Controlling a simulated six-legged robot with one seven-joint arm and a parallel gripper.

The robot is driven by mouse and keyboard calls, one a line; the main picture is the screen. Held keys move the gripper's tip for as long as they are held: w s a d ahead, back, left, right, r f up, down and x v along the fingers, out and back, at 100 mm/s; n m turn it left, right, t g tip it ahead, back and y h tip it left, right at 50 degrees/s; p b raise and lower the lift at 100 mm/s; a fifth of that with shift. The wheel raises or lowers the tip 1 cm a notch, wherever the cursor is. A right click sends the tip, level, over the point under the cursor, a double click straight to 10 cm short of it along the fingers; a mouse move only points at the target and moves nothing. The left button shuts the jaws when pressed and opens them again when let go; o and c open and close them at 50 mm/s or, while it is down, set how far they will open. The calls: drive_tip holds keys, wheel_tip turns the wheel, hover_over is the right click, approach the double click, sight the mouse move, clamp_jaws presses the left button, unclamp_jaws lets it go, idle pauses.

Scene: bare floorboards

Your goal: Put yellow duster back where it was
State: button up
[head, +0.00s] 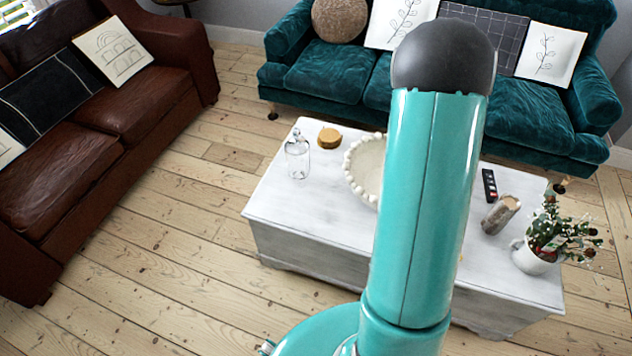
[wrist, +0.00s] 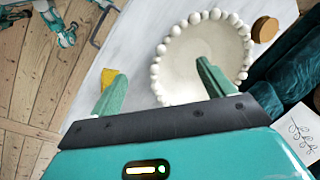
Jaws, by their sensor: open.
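A small yellow block-like thing, probably the yellow duster (wrist: 108,75), lies on the white table (wrist: 120,45) in the wrist view. It is partly hidden behind the left finger of my gripper (wrist: 160,70). My gripper is open, its fingers wide apart, with nothing seen held between them. The right finger overlaps the white beaded bowl (wrist: 158,86) in the picture. I cannot tell the gripper's height above the table or whether it touches the duster.
On the table are a glass bottle (head: 297,158), a round wooden thing (head: 329,138), a black remote (head: 489,185), a brownish cylinder (head: 500,214) and a potted plant (head: 533,258). A teal sofa (head: 330,72) stands behind, a brown sofa (head: 100,140) at left. Floor between is clear.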

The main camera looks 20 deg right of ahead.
drive_tip(key=a+r+n+t, duration=0.1)
drive_tip(key=a+r+n, duration=0.7)
drive_tip(key=a+r, duration=1.15)
drive_tip(key=s+a+r+n+t, duration=0.1)
drive_tip(key=s+a+r+n, duration=0.2)
drive_tip(key=s+a, duration=0.3)
drive_tip(key=s+a+r+n+t+h, duration=0.1)
drive_tip(key=s+a+r+n, duration=0.3)
drive_tip(key=a, duration=0.5)
drive_tip(key=shift+s+n, duration=0.8)
drive_tip(key=shift+s, duration=0.15)
